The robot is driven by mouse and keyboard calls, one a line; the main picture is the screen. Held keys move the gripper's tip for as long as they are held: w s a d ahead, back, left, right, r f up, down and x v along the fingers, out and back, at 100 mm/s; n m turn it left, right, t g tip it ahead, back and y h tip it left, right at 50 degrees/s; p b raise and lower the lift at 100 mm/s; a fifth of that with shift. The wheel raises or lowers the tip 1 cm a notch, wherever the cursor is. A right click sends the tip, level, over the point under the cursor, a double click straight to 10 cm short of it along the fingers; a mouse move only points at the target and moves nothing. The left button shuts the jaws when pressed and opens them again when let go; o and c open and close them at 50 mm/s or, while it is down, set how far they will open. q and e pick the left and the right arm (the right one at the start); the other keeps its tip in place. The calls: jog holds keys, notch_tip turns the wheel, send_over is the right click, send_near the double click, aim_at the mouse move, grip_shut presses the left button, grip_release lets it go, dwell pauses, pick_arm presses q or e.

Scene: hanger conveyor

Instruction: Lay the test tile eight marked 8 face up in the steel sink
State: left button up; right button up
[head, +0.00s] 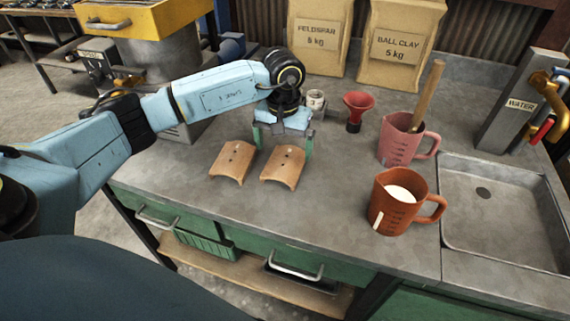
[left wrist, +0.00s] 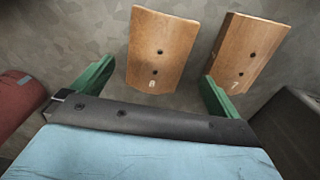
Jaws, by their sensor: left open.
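Two curved tan tiles with dark holes lie side by side on the grey bench. The tile eight (head: 283,167) is the right one in the head view; it shows at centre in the left wrist view (left wrist: 160,45), its small mark reading like an 8. The other tile (head: 232,162), marked 7 in the left wrist view (left wrist: 247,52), lies beside it. My left gripper (head: 270,145) is open and empty, at the far end of tile eight, its green fingers either side of that tile in the wrist view. The steel sink (head: 505,215) is empty at the right. My right gripper is out of view.
An orange mug of white material (head: 391,212) and a pink mug with a wooden handle (head: 396,145) stand between tiles and sink. A red funnel (head: 357,106) and small white cup (head: 316,99) stand behind. The bench in front of the tiles is clear.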

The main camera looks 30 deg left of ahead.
aim_at(285, 160)
pick_arm(q)
jog(key=f, duration=0.4)
jog(key=shift+d, duration=0.2)
jog(key=shift+f, duration=0.5)
jog(key=shift+c, duration=0.4)
jog(key=c, duration=1)
jog(key=shift+w+r, duration=0.1)
jog(key=shift+c, duration=0.5)
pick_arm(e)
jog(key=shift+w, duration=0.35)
